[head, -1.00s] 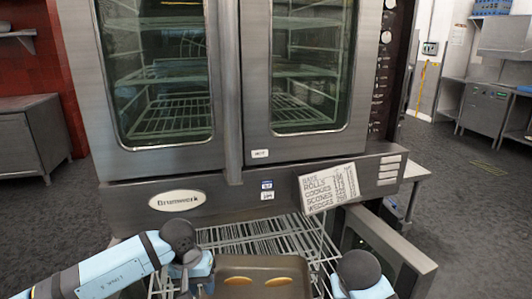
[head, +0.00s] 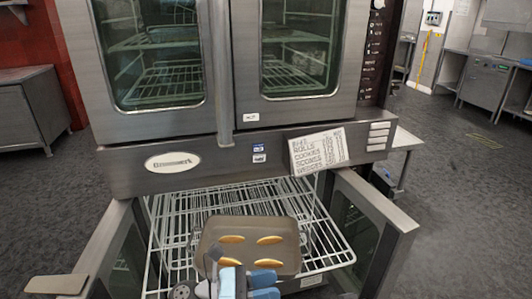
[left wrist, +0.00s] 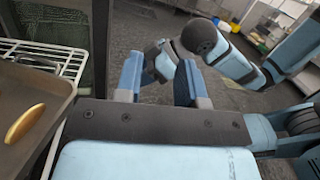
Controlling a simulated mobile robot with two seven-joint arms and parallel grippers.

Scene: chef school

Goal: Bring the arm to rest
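My left gripper (head: 268,285) is low at the bottom of the head view, in front of the baking tray (head: 211,228). Its two blue fingers point right in that view. In the left wrist view the fingers (left wrist: 160,85) stand apart with nothing between them. The tray lies on the wire rack of the lower oven and shows at the left of the wrist view (left wrist: 25,85). Several golden oblong rolls (head: 270,240) lie on it.
The lower oven's right door (head: 375,210) and left door (head: 105,235) stand open on both sides of the rack (head: 165,215). The upper oven (head: 160,60) is shut. A sign (head: 318,150) leans on the oven front. Grey floor is free at the right.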

